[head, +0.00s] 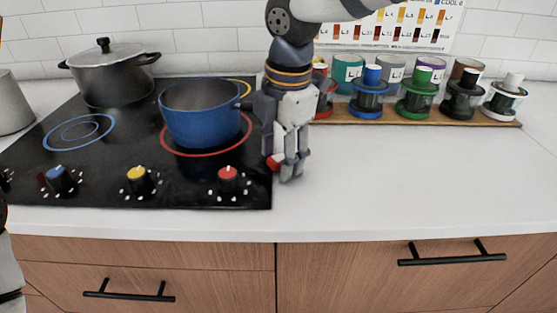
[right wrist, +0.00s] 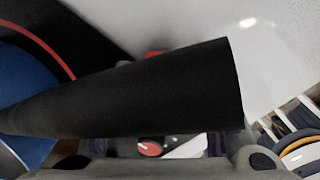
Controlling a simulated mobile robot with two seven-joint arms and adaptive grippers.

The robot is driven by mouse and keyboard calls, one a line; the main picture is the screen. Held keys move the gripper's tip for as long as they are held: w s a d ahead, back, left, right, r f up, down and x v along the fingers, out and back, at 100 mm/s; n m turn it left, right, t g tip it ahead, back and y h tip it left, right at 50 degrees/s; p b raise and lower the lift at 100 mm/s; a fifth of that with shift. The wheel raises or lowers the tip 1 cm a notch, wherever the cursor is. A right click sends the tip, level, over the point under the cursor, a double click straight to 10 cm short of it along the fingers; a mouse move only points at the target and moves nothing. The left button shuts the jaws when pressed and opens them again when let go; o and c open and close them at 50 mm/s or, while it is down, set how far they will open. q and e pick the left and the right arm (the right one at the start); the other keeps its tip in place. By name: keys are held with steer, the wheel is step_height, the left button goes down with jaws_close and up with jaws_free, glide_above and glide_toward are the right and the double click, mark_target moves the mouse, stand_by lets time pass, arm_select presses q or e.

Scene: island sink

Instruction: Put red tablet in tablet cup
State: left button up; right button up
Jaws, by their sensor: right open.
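My right gripper (head: 289,171) hangs fingers-down at the cooktop's right edge, beside the blue pot's handle. It is open. A small red piece (head: 272,162) shows at its left finger. Red also shows behind the black handle in the right wrist view (right wrist: 152,53). I cannot tell whether this is the red tablet or part of something else, and the fingertips are hidden there by the handle. Jars with coloured stoppers stand on a wooden board at the back right, including a red one (head: 325,100) partly behind my arm. I cannot make out which vessel is the tablet cup.
The blue pot (head: 200,118) stands on the black cooktop (head: 85,180), its black handle (right wrist: 130,95) crossing the right wrist view. A lidded grey pot (head: 110,80) stands behind. Red, yellow and blue knobs line the front. The white counter (head: 420,175) is clear on the right.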

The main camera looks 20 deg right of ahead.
steer(key=c, duration=0.9)
steer(key=shift+r, duration=0.15)
